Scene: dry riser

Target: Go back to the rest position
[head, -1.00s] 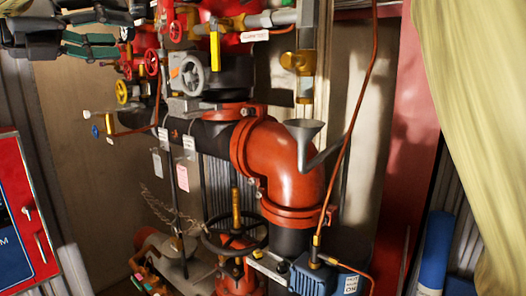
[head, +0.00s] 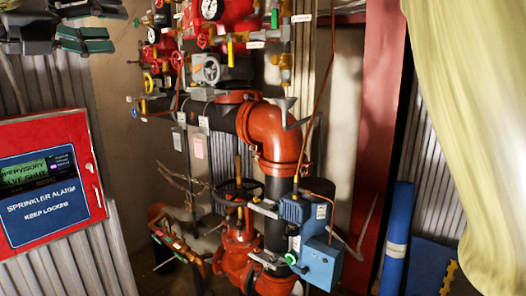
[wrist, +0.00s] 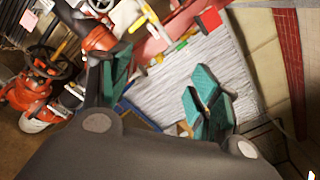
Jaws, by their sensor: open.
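My gripper (head: 90,26) shows at the top left corner of the head view, with dark fingers and green pads. It is raised in front of the wall and partly cut off by the frame edge. In the wrist view my gripper (wrist: 160,88) has its green pads spread well apart, with nothing between them. It is open and empty.
An orange-red pipe elbow (head: 275,133) and a black handwheel (head: 238,191) stand in the middle, with a blue box (head: 318,265) below. A red sprinkler alarm cabinet (head: 50,125) is at left. A blue roll (head: 397,240) and pale hanging cloth (head: 465,110) are at right.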

